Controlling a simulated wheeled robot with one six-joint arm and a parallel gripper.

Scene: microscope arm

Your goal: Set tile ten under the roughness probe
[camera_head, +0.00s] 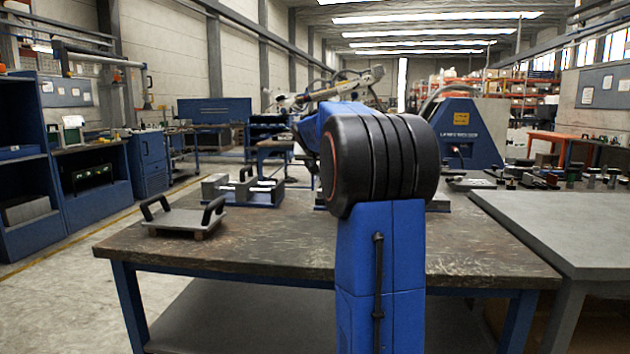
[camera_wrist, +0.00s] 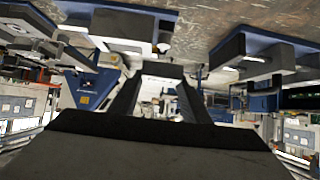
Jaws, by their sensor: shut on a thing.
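My gripper (camera_wrist: 158,84) shows in the upside-down wrist view, its two dark fingers closing on a dark grey piece (camera_wrist: 160,70). I cannot tell whether this piece belongs to tile ten; no number is readable. In the head view my arm hides the gripper. A light grey plate (camera_head: 185,218) with two black handles lies at the table's left. Behind it stands a blue-based holder (camera_head: 262,200) with grey blocks and black handles. Another blue-based fixture with a pale plate (camera_wrist: 112,43) shows in the wrist view. I cannot make out the roughness probe.
The worn worktable (camera_head: 275,240) has free room in front of the plate and holder. A grey side table (camera_head: 560,230) adjoins at the right, with many small parts behind it. A blue machine (camera_head: 465,135) with a yellow label stands beyond. My arm blocks the middle of the head view.

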